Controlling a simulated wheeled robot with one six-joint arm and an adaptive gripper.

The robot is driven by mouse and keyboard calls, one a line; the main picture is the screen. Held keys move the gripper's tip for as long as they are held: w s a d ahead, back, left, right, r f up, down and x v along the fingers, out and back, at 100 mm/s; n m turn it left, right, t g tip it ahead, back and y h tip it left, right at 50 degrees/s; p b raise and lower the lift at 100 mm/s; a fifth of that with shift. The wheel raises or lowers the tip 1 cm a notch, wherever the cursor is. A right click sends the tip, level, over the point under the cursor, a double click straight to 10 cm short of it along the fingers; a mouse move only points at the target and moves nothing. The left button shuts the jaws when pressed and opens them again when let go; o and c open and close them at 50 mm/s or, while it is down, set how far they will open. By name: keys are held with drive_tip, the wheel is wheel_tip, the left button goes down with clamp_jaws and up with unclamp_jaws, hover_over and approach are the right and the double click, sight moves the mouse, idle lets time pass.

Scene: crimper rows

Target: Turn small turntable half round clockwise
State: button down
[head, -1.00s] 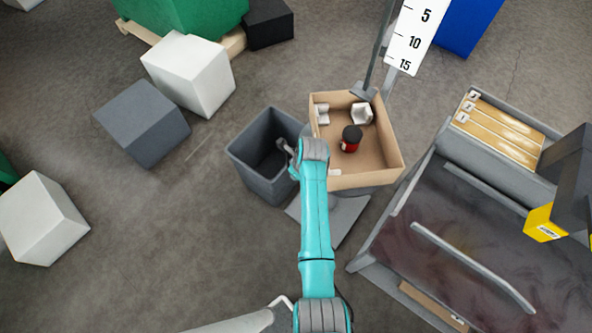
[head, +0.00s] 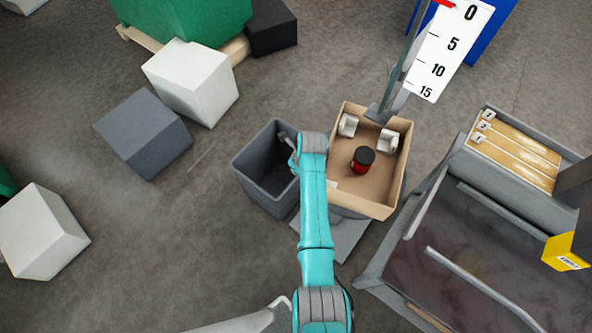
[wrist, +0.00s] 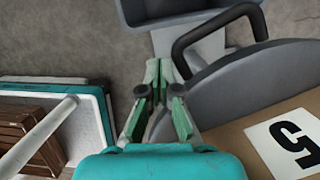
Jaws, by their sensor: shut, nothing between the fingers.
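The turntable is a grey disc (wrist: 215,88) in the wrist view, with a bent black handle (wrist: 222,25) beyond my gripper. It bears an open cardboard box (head: 337,150), which hides most of it in the head view. The box holds a red jar with a black lid (head: 361,161) and two white pieces (head: 388,140). A label reading 5 is on the box in the wrist view (wrist: 292,145). My gripper (wrist: 167,66) is shut and empty by the disc's left edge; whether it touches is unclear. In the head view, my arm mostly hides it.
A grey bin (head: 252,175) stands close left of the box. A post with a numbered scale (head: 447,52) rises behind it. A grey bench (head: 480,235) is at the right. Grey (head: 143,133) and white (head: 192,82) blocks stand left; the floor between is clear.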

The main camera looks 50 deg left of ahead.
drive_tip(key=w+a+m+t, duration=0.1)
drive_tip(key=w+a+m, duration=0.3)
drive_tip(key=w, duration=0.1)
drive_tip(key=shift+a, duration=0.25)
drive_tip(key=shift+w, duration=0.1)
idle(0.4)
idle(0.3)
